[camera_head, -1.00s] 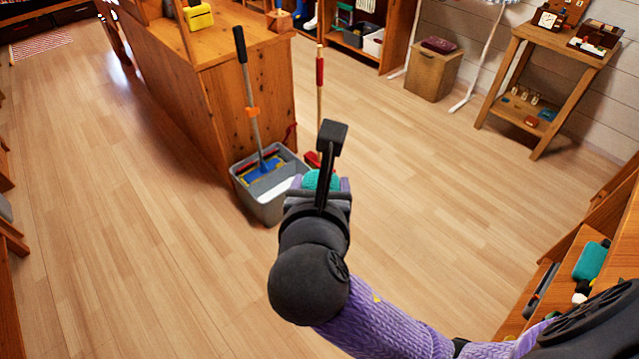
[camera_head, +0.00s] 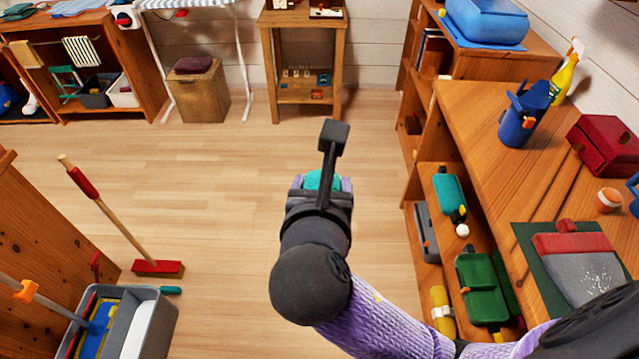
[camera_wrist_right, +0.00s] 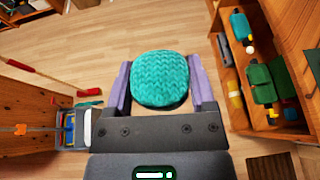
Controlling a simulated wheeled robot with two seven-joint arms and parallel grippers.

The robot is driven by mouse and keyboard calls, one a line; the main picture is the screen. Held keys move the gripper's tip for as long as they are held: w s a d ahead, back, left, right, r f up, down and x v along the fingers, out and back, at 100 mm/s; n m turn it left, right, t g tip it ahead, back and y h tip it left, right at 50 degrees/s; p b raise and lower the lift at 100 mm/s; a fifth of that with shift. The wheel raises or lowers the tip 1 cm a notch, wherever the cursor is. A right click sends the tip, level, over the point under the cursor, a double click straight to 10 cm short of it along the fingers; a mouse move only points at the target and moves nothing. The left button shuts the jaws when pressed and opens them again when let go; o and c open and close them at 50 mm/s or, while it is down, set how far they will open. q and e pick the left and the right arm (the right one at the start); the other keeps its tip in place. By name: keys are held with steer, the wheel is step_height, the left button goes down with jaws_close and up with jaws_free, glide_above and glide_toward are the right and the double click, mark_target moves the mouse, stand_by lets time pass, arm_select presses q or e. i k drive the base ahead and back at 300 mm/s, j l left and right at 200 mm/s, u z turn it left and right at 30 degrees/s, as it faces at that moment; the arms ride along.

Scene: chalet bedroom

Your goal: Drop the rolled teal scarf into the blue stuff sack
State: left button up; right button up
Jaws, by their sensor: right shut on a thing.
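The rolled teal scarf (camera_wrist_right: 160,78) is knitted and sits between the two purple fingers of my right gripper (camera_wrist_right: 160,84), which is shut on it. In the head view a bit of the scarf (camera_head: 318,180) shows past my right gripper (camera_head: 322,186), the rest hidden by my wrist. The gripper is held over open floor, apart from the furniture. A blue upright open-topped container with an orange clip, which looks like the blue stuff sack (camera_head: 522,118), stands on the wooden desk at the right. My left gripper is not in view.
The wooden desk (camera_head: 480,100) also holds a yellow bottle (camera_head: 564,78), a dark red box (camera_head: 604,146) and a grey-and-red pouch (camera_head: 580,262). Shelves below hold green cases (camera_head: 482,288). A mop bucket (camera_head: 150,325) and broom (camera_head: 120,225) stand left. Middle floor is clear.

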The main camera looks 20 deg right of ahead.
mark_target(522, 129)
steer(key=i+l+z, duration=0.2)
steer(key=z, duration=0.2)
steer(key=i+l+z, duration=0.1)
steer(key=i+z, duration=0.65)
steer(key=i+j+z, duration=0.15)
steer(key=i+z, duration=0.25)
